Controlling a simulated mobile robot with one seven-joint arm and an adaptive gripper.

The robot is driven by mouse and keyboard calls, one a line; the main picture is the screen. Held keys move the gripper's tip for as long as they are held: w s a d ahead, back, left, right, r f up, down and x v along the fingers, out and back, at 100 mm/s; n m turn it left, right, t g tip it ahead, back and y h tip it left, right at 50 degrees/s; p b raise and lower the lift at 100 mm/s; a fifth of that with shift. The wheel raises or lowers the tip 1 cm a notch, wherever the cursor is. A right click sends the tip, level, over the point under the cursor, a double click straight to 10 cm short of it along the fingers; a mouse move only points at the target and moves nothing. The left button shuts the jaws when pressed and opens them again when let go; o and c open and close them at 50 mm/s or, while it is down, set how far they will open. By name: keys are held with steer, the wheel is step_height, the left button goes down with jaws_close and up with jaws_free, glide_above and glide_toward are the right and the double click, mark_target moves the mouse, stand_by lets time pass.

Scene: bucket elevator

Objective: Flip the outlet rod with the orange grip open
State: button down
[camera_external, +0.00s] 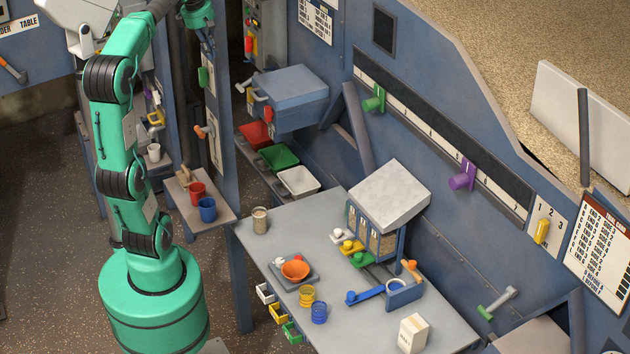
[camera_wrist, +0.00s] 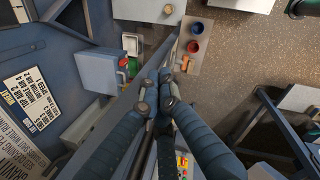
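An orange grip (camera_external: 206,131) on a short rod sticks out from the upright blue post in the external view, below a green grip (camera_external: 203,77). I cannot tell how far its rod is turned. Another small orange-topped part (camera_external: 411,266) stands at the blue device on the grey table. My wrist is at the top edge of the external view, above the post; the gripper is not clear there. In the wrist view my gripper (camera_wrist: 165,76) has its fingertips together with nothing seen between them.
A small shelf (camera_external: 226,213) holds a red cup (camera_external: 197,194) and a blue cup (camera_external: 207,210). Red, green and white bins stand right of the post. The grey table (camera_external: 440,325) carries an orange bowl (camera_external: 295,270) and other items.

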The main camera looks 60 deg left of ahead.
steer(key=s+a+f+n+p, duration=0.1)
steer(key=s+a+n+p, duration=0.1)
steer(key=s+a+n, duration=0.3)
steer(key=s+a+f+n+p, duration=0.1)
steer(key=a+n+p, duration=0.15)
steer(key=a, duration=0.45)
glide_above(198, 128)
steer(key=s, duration=0.3)
steer(key=s+x, duration=0.2)
steer(key=x, duration=0.6)
steer(key=s+d+f+x, duration=0.1)
steer(key=s+x, duration=0.1)
steer(key=x, duration=0.7)
steer(key=shift+s+a+n+b, duration=0.15)
steer(key=shift+n+b, duration=0.15)
steer(key=shift+n, duration=0.15)
steer(key=shift+f, duration=0.1)
steer(key=x, duration=1.3)
steer(key=shift+d+f+b, duration=0.2)
steer(key=shift+f+b, duration=0.1)
steer(key=shift+f, duration=0.15)
steer(key=s+b+x, duration=0.1)
steer(key=s+x, duration=0.1)
steer(key=x, duration=0.8)
steer(key=shift+s+d+f, duration=0.2)
steer(key=shift+d+f, duration=0.05)
steer(key=shift+f, duration=0.2)
steer(key=shift+r, duration=0.1)
